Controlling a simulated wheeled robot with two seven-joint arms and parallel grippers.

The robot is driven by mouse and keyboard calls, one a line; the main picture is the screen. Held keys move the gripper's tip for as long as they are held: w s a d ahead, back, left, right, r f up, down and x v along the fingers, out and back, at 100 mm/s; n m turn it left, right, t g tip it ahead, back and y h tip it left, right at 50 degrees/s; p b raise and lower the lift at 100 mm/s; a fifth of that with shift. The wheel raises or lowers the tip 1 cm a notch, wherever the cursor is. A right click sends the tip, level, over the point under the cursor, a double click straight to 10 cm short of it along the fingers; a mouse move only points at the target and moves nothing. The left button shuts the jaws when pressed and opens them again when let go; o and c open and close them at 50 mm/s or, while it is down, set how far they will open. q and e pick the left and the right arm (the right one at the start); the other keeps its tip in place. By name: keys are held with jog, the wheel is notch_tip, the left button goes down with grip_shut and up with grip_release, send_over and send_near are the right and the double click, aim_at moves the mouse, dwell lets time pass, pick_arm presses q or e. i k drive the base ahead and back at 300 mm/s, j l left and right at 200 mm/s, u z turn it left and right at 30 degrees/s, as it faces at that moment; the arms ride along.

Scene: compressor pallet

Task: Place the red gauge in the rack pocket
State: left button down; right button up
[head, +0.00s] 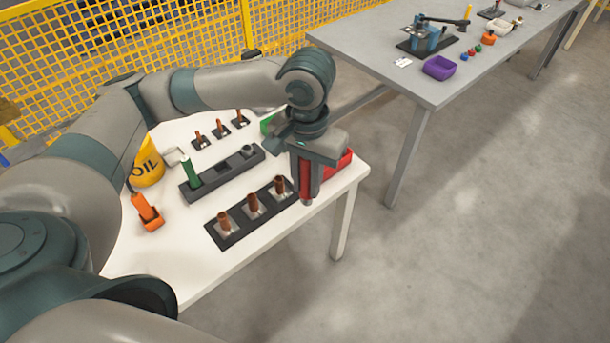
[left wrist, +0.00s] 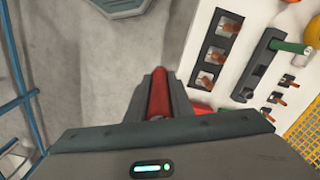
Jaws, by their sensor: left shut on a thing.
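My left gripper (head: 306,192) is shut on the red gauge (head: 305,178), a red cylinder held upright between the fingers. The gauge also shows between the fingers in the left wrist view (left wrist: 158,95). The gripper is near the right end of the white table, in front of a red bin (head: 343,162) that it partly hides. The dark rack (head: 215,177) lies to the left of the gripper. A green cylinder (head: 191,173) stands at the rack's left end, and the middle pocket (head: 223,168) looks empty. My right gripper is not in view.
More fittings (head: 220,131) stand behind the rack. A yellow oil can (head: 147,172) and an orange object (head: 147,212) are at left. A grey table (head: 400,85) stands beyond.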

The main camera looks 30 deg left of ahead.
aim_at(225, 174)
jog(key=u, duration=0.7)
jog(key=i+l+u, duration=0.2)
jog(key=u, duration=0.2)
jog(key=i+l+u, duration=0.2)
jog(key=u, duration=0.2)
jog(key=i+l+u, duration=0.15)
jog(key=l+u, duration=0.25)
jog(key=i+l, duration=0.15)
jog(key=l, duration=0.2)
jog(key=i+l+u, duration=0.1)
jog(key=l, duration=0.3)
jog(key=i+l+u, duration=0.1)
jog(key=l, duration=0.25)
jog(key=i+l, duration=0.1)
jog(key=l, duration=0.3)
